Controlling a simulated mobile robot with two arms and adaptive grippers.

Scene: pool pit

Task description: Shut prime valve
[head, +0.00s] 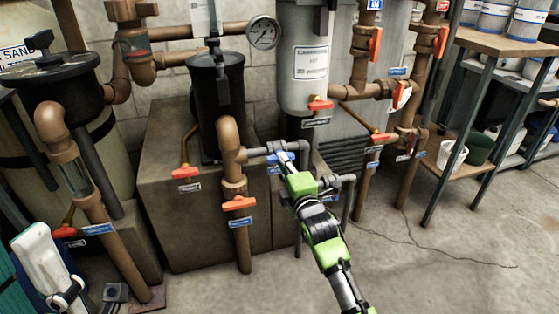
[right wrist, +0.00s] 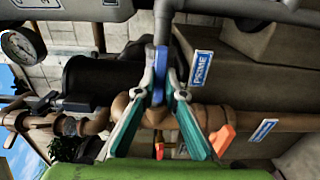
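The prime valve has a blue handle (head: 279,157) on a grey pipe to the right of the brown pump pipe. In the right wrist view, the blue handle (right wrist: 161,62) stands near the white-on-blue PRIME label (right wrist: 201,68). My right gripper (head: 284,165) reaches the handle from the front. In the right wrist view, its teal fingers (right wrist: 160,82) lie on either side of the handle and appear shut on it. The fingertips partly cover the handle.
Other valves with orange handles surround it, including one below on the brown pipe (head: 239,203) and one under the grey tank (head: 320,104). A pressure gauge (head: 264,32) is behind. A shelf (head: 510,45) stands right. The floor at front right is clear.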

